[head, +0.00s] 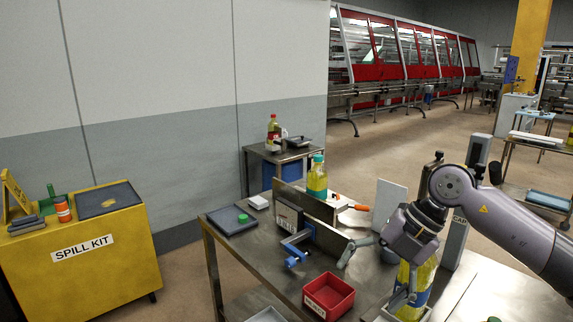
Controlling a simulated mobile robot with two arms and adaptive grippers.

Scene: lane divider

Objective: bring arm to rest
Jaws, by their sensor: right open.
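My right arm comes in from the right over the steel table (262,262). Its gripper (373,282) points down and is open, with one finger spread to the left and the other hanging in front of a yellow bottle with a blue label (426,280). The bottle stands upright at the table's near right side, its upper part hidden by the gripper. I cannot tell whether the finger touches it. My left gripper is not in view.
A red bin (328,296), a blue clamp (297,246), a metal divider (325,238) and another yellow bottle (317,180) are on the table. A grey tray (232,221) lies at its left. A yellow spill kit cabinet (100,262) stands far left.

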